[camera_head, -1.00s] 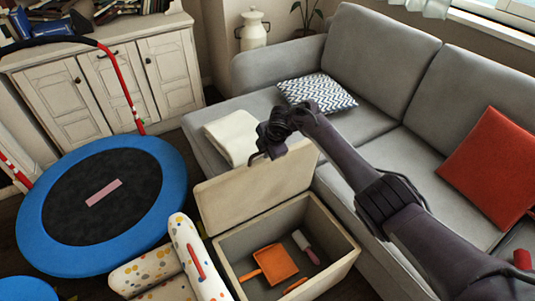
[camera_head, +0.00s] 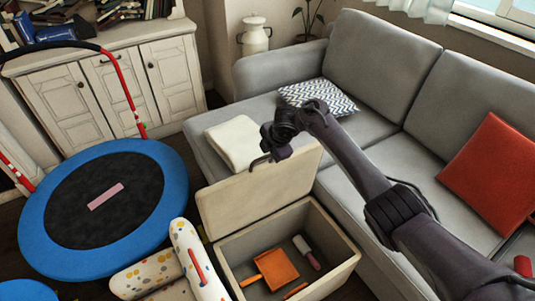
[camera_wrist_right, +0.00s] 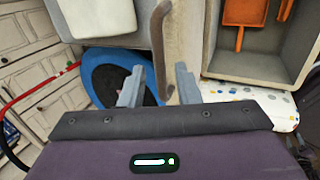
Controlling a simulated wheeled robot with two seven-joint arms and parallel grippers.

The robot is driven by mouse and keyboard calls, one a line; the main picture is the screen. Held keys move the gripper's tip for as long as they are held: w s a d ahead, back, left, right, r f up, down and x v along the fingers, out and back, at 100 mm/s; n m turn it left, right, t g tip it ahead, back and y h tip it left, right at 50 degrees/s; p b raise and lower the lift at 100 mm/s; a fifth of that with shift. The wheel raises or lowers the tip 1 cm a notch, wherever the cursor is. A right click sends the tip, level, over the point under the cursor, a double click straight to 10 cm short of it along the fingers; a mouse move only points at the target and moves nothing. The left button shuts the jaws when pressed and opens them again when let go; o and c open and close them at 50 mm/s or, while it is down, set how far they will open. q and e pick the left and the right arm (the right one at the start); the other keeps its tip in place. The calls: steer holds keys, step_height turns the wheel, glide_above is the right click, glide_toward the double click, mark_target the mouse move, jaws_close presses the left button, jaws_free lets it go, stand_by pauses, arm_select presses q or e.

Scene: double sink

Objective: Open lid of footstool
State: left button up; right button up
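The footstool (camera_head: 340,262) is a pale beige box standing in front of the grey sofa. Its lid (camera_head: 255,192) is open and stands steeply up along the box's far left side. The box's inside shows, with an orange dustpan (camera_head: 277,268) and a white and dark pink item (camera_head: 307,252) in it. My right gripper (camera_head: 270,157) is by the lid's upper edge, on its far side. My left gripper is not in view.
The grey sofa (camera_head: 375,75) stands right behind the footstool, with a folded white cloth (camera_head: 238,142) on its seat. A blue-rimmed trampoline (camera_head: 35,238) is at the left. A spotted white cushioned seat (camera_head: 145,275) stands close to the footstool's left side.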

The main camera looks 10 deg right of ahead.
steer(key=v, duration=0.4)
steer(key=shift+p, duration=0.3)
